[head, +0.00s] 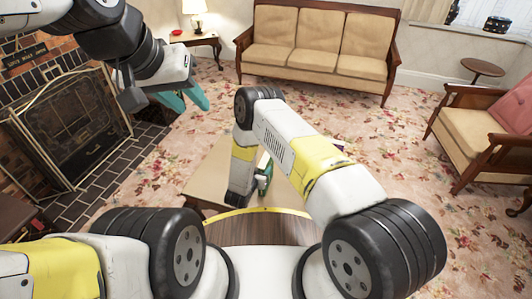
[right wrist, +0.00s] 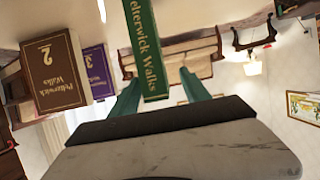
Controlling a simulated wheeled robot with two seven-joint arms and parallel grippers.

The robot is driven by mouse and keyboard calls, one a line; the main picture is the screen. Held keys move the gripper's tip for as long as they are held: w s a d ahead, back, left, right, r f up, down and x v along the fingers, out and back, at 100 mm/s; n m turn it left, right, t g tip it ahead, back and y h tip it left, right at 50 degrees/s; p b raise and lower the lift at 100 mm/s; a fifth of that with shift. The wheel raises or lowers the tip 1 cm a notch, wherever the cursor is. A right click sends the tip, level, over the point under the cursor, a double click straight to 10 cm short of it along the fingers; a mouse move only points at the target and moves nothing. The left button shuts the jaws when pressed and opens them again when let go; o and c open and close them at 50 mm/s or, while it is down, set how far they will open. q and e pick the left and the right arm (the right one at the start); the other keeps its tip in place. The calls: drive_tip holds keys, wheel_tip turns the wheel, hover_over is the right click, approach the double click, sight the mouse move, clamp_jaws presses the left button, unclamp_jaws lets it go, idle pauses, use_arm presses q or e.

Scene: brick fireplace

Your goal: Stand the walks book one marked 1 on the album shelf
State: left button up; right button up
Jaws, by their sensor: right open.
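In the head view my right gripper (head: 265,178) is at the low table, mostly hidden by my arm. My left gripper (head: 184,96) is open and empty, raised before the fireplace. I cannot make out the album shelf in either view.
A brown book marked 2 (right wrist: 55,75) and a purple book marked 3 (right wrist: 98,72) are left of the green book. The low table (head: 207,175) is partly hidden by my arm. A sofa (head: 315,50), an armchair (head: 475,135) and a fireplace screen (head: 75,125) surround open carpet.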

drive_tip(key=w+d+f, duration=0.1)
drive_tip(key=w+f, duration=0.1)
drive_tip(key=w, duration=0.1)
drive_tip(key=shift+d, duration=0.35)
drive_tip(key=shift+w+d+f, duration=0.1)
drive_tip(key=shift+w+f, duration=0.15)
drive_tip(key=shift+w, duration=0.15)
clamp_jaws()
drive_tip(key=shift+r, duration=0.1)
idle(0.7)
